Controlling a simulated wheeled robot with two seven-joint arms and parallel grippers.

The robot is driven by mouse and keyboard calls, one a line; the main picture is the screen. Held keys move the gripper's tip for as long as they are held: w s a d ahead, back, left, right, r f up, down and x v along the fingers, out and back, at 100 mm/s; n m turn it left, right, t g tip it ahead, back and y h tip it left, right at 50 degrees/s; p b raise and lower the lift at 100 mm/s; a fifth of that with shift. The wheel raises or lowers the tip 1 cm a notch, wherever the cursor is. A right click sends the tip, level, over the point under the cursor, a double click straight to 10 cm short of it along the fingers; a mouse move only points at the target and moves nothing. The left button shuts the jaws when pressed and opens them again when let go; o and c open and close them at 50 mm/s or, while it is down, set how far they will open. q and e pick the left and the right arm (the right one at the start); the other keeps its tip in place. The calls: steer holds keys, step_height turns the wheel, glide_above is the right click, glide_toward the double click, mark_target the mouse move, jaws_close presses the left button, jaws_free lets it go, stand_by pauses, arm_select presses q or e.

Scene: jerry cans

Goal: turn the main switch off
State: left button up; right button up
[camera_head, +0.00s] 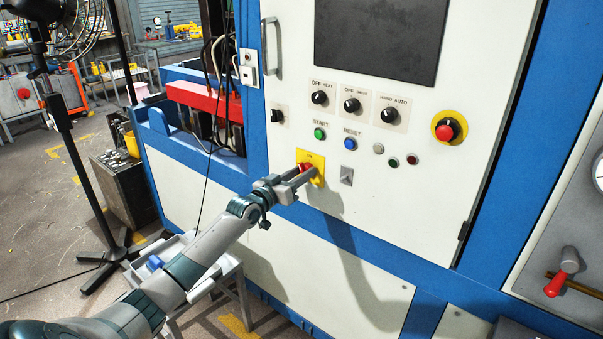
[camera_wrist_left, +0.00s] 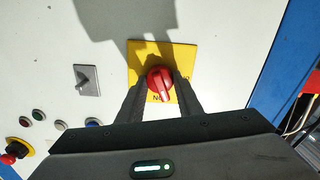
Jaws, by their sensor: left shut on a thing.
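The main switch is a red rotary knob (camera_wrist_left: 160,83) on a yellow plate (camera_wrist_left: 187,56), fixed to the white cabinet panel. In the head view the red knob (camera_head: 305,168) and yellow plate (camera_head: 319,160) are at the panel's lower left. My left gripper (camera_head: 304,176) reaches in from the lower left and is shut on the knob. In the left wrist view its two dark fingers (camera_wrist_left: 160,95) stand on either side of the knob. The fingers hide part of the plate and its lettering. My right gripper is not in view.
On the panel are a grey lever switch (camera_head: 346,175), a green start button (camera_head: 320,134), a blue reset button (camera_head: 350,144), several black selectors and a red emergency stop (camera_head: 446,130). A grey door handle (camera_head: 271,47) is above. A small cart and a fan stand are at left.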

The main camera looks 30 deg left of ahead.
arm_select(q)
steer(key=n, duration=0.3)
steer(key=shift+n+p, duration=1.1)
steer(key=shift+n, duration=4)
steer(key=o, duration=1)
steer(key=shift+a, duration=0.1)
steer(key=shift+o, duration=0.2)
steer(key=shift+s, duration=0.15)
